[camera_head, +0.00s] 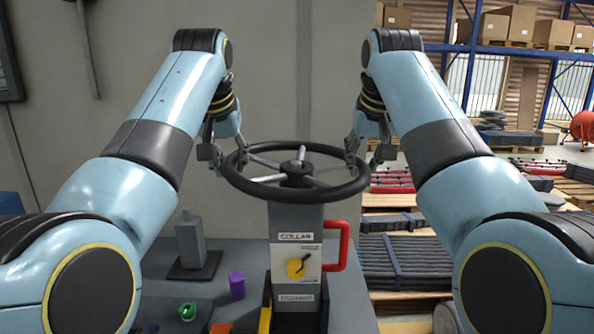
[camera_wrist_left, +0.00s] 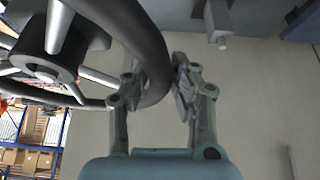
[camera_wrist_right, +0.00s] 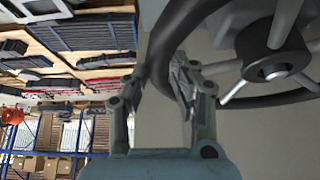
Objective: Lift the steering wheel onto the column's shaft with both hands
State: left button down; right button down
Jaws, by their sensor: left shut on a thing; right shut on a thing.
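The steering wheel (camera_head: 297,169) has a black rim, grey spokes and a dark hub. It lies roughly level over the top of the grey column (camera_head: 309,222). The hub hides the shaft, so I cannot tell whether the wheel is seated or just above. My left gripper (camera_head: 229,155) is shut on the rim's left side, and my right gripper (camera_head: 365,155) is shut on its right side. In the left wrist view the rim (camera_wrist_left: 150,45) passes between the fingers (camera_wrist_left: 158,82). In the right wrist view the rim (camera_wrist_right: 172,45) does likewise between the fingers (camera_wrist_right: 158,80).
The column carries a yellow knob (camera_head: 295,267) and a red handle (camera_head: 342,246). On the grey bench (camera_head: 240,255) stand a grey post (camera_head: 190,240), a purple cylinder (camera_head: 237,285) and a green piece (camera_head: 187,311). Shelving and pallets stand behind at right.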

pick_arm(q)
jog(key=shift+a+f, duration=0.3)
jog(key=shift+a, duration=0.05)
pick_arm(e)
jog(key=shift+d+f, duration=0.3)
jog(key=shift+d, duration=0.1)
pick_arm(q)
jog(key=c, duration=1.5)
grip_release()
jog(key=shift+s, duration=0.1)
jog(key=shift+c, duration=0.2)
jog(key=o, duration=0.5)
jog(key=shift+a, duration=0.1)
pick_arm(e)
jog(key=shift+a, duration=0.2)
jog(key=c, duration=1.5)
grip_release()
pick_arm(q)
jog(key=shift+d, duration=0.45)
pick_arm(e)
jog(key=o, duration=0.5)
jog(key=shift+d+f, duration=0.1)
jog(key=shift+d, duration=0.05)
pick_arm(q)
jog(key=shift+o, duration=0.8)
jog(key=shift+a+r, duration=0.1)
pick_arm(e)
jog(key=shift+o, duration=0.6)
jog(key=shift+a, duration=0.2)
